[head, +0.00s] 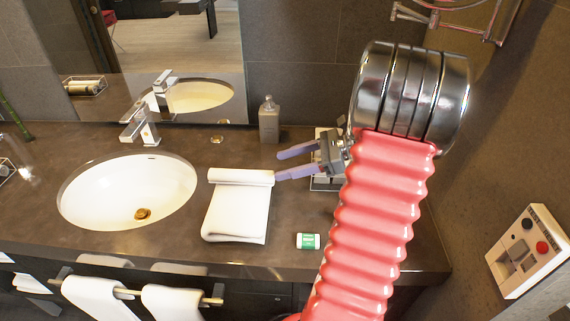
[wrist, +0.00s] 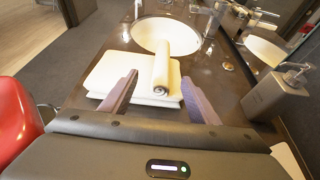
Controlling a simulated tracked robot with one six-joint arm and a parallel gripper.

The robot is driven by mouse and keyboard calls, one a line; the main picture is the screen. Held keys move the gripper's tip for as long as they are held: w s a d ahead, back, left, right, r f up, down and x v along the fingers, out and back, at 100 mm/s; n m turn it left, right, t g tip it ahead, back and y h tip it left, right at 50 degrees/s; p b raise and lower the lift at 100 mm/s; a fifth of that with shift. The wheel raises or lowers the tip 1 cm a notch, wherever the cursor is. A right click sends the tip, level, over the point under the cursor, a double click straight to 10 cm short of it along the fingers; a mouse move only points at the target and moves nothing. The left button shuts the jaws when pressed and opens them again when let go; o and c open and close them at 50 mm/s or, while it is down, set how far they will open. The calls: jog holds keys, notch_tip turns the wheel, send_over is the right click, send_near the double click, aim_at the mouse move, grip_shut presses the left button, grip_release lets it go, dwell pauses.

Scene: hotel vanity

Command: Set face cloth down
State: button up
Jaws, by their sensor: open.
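A rolled white face cloth (head: 240,177) lies across the back edge of a folded white towel (head: 236,215) on the dark counter, right of the sink. In the wrist view the rolled cloth (wrist: 164,66) rests on the folded towel (wrist: 109,76), with its coiled end toward me. My gripper (head: 279,166) is open, its two purple fingers pointing left at the right end of the roll. In the wrist view my gripper (wrist: 160,79) has its fingers spread on either side of the roll's near end, with a gap on both sides.
A white sink (head: 127,192) with a chrome faucet (head: 140,126) is at left. A grey soap dispenser (head: 269,120) stands at the back by the mirror. A small green-and-white item (head: 308,241) lies near the front edge. A tray partly shows behind my gripper.

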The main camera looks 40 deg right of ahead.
dwell(0.5)
jog(key=a+n+g, duration=0.1)
jog(key=a, duration=0.1)
jog(key=a+r+n+g, duration=0.1)
jog(key=a, duration=0.2)
jog(key=w+a+n+g, duration=0.1)
jog(key=a+n, duration=0.1)
jog(key=a, duration=0.1)
jog(key=shift+a+r, duration=0.15)
jog(key=shift+a, duration=0.05)
jog(key=s+a+r+n+h, duration=0.1)
jog(key=s+a+n+h, duration=0.2)
jog(key=a+n, duration=0.4)
jog(key=s+a+r+n+g+h, duration=0.1)
jog(key=s+a+r+n+h, duration=0.1)
jog(key=a+n, duration=0.5)
jog(key=s+a+r+n+h, duration=0.2)
jog(key=s+a+n+h, duration=0.2)
jog(key=a+n, duration=0.3)
jog(key=n, duration=0.2)
jog(key=shift+s+a+n, duration=0.2)
jog(key=shift+s+n, duration=0.1)
jog(key=shift+s, duration=0.1)
